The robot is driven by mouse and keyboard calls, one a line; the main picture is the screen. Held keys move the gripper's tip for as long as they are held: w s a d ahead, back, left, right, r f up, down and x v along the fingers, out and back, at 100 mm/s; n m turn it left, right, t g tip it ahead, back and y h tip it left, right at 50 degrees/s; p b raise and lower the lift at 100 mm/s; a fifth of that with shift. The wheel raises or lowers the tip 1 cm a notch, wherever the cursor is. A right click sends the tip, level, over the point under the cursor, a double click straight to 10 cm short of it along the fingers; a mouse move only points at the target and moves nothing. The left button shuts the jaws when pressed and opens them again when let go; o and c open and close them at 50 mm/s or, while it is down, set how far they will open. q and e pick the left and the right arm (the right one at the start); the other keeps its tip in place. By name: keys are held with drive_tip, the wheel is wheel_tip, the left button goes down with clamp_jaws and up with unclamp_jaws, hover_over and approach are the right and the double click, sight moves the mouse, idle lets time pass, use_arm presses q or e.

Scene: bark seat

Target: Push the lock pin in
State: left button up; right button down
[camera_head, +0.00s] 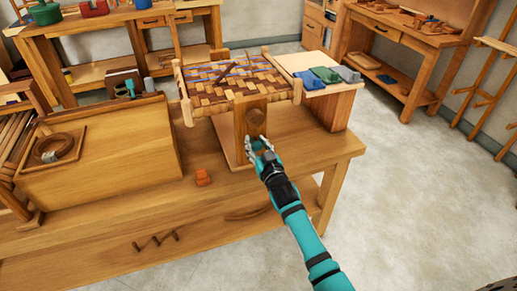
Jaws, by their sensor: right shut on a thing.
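An upright wooden post (240,125) stands at the front of the woven bark seat frame (235,80) on the workbench. A round dark wooden knob (256,117) is on the post's front face. My right gripper (252,147) is at the lower front of the post, just below the knob. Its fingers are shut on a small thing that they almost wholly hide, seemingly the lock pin. How deep the pin sits cannot be seen. My left gripper is not in view.
A large wooden box (110,160) stands further left. Green, blue and grey cloths (325,75) lie on a side block at right. Floor is clear at right.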

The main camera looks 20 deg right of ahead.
drive_tip(key=shift+w, duration=0.55)
drive_tip(key=shift+s+r, duration=0.1)
drive_tip(key=c, duration=1.4)
unclamp_jaws()
drive_tip(key=o, duration=0.5)
drive_tip(key=s, duration=1.2)
drive_tip(key=shift+d, duration=0.2)
drive_tip(key=shift+w, duration=0.1)
